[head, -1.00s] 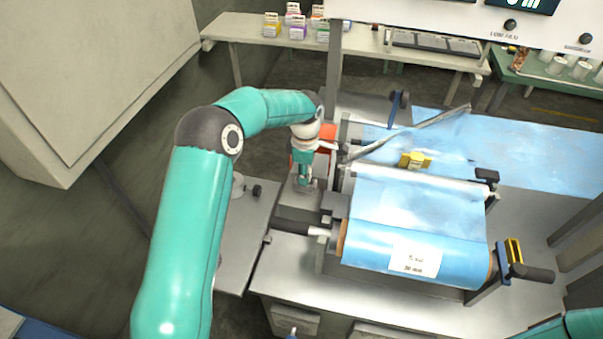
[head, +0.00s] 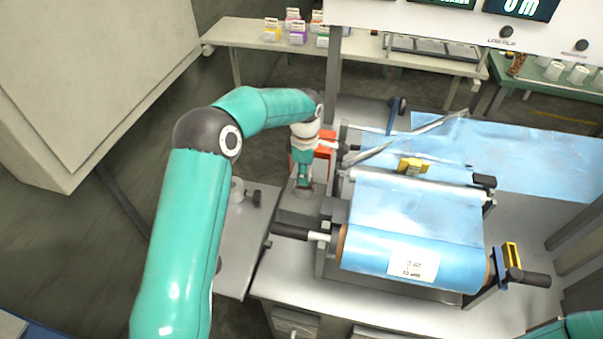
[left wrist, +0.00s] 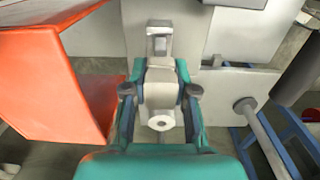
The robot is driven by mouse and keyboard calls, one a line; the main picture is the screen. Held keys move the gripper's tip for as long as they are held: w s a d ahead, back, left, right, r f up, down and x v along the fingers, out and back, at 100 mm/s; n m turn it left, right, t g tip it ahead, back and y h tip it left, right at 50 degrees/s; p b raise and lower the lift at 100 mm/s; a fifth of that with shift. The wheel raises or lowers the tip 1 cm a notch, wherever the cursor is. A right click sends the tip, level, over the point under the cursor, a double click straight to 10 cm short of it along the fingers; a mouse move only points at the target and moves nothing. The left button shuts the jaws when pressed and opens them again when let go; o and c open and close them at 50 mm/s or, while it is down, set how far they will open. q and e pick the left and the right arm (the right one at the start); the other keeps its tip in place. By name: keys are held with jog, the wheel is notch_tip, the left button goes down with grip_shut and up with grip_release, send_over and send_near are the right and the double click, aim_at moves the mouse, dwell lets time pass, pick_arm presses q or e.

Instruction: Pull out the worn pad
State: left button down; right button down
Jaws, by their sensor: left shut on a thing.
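My left gripper (head: 304,184) points down at the left side of the film machine, beside an orange box. In the left wrist view, the fingers of my left gripper (left wrist: 160,92) are shut on a small pale grey block (left wrist: 160,88) with a round, holed end. The block looks like the worn pad, but I cannot tell for sure. A metal bracket (left wrist: 159,28) lies just beyond it; whether the block touches the bracket is unclear. My right gripper is out of view.
The orange box (left wrist: 50,78) stands close to the left of the gripper. A blue film roll (head: 385,262) and a silver roller (head: 350,176) are to the right. A shelf with small cartons (head: 298,38) is behind. A dark-handled bar (head: 290,231) sticks out nearby.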

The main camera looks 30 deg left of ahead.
pick_arm(q)
jog(key=shift+r+p, duration=0.6)
jog(key=shift+r, duration=0.7)
jog(key=shift+w+r+p, duration=0.1)
jog(key=shift+r+p, duration=0.7)
jog(key=shift+r, duration=0.65)
